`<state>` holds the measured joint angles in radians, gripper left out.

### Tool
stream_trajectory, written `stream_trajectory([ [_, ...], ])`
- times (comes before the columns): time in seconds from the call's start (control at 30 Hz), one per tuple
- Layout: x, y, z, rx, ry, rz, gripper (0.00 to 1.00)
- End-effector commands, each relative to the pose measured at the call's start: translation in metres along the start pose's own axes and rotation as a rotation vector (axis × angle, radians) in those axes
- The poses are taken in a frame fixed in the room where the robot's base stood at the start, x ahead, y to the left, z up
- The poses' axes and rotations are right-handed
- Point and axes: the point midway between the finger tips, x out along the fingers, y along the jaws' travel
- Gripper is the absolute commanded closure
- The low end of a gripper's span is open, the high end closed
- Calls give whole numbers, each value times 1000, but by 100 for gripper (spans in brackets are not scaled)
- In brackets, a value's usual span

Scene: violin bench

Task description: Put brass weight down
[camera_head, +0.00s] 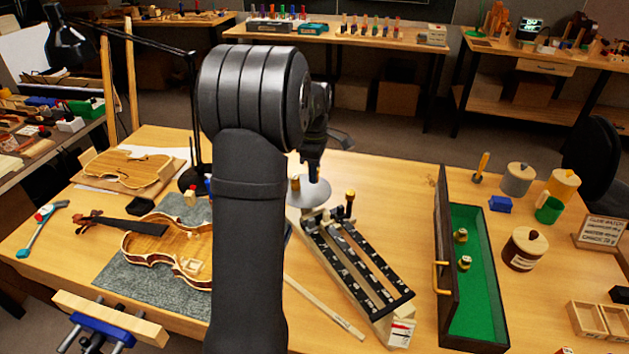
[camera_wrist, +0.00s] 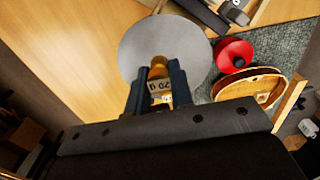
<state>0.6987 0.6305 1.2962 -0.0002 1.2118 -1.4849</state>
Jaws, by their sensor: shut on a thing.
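My gripper (camera_head: 312,174) is above a round grey disc (camera_head: 318,193), which also shows in the wrist view (camera_wrist: 140,45). In the wrist view, my gripper (camera_wrist: 158,78) is shut on a small brass weight (camera_wrist: 161,86) whose label seems to read 20 g. The held weight overlaps the disc near its lower edge in that view. I cannot tell whether its underside touches the disc. In the head view a small brass piece shows just left of the visible finger, partly beside my arm.
A balance-like device (camera_head: 385,305) with two black rails stands in front of the disc. A green-lined case (camera_head: 480,300) with small weights lies to the right. A violin (camera_head: 165,245) on a grey mat (camera_head: 135,285) lies left. Bare wood lies between rails and case.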

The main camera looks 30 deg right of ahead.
Motion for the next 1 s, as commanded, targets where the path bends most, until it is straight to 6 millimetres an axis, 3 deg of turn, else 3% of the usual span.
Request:
stream_trajectory([
  [0.23, 34, -1, 0, 0, 0, -3, 100],
  [0.6, 38, -1, 1, 0, 0, -1, 100],
  [0.63, 39, -1, 1, 0, 0, -1, 77],
  [0.73, 38, -1, 0, 0, 0, -1, 58],
  [1.0, 38, -1, 0, 0, 0, -1, 57],
])
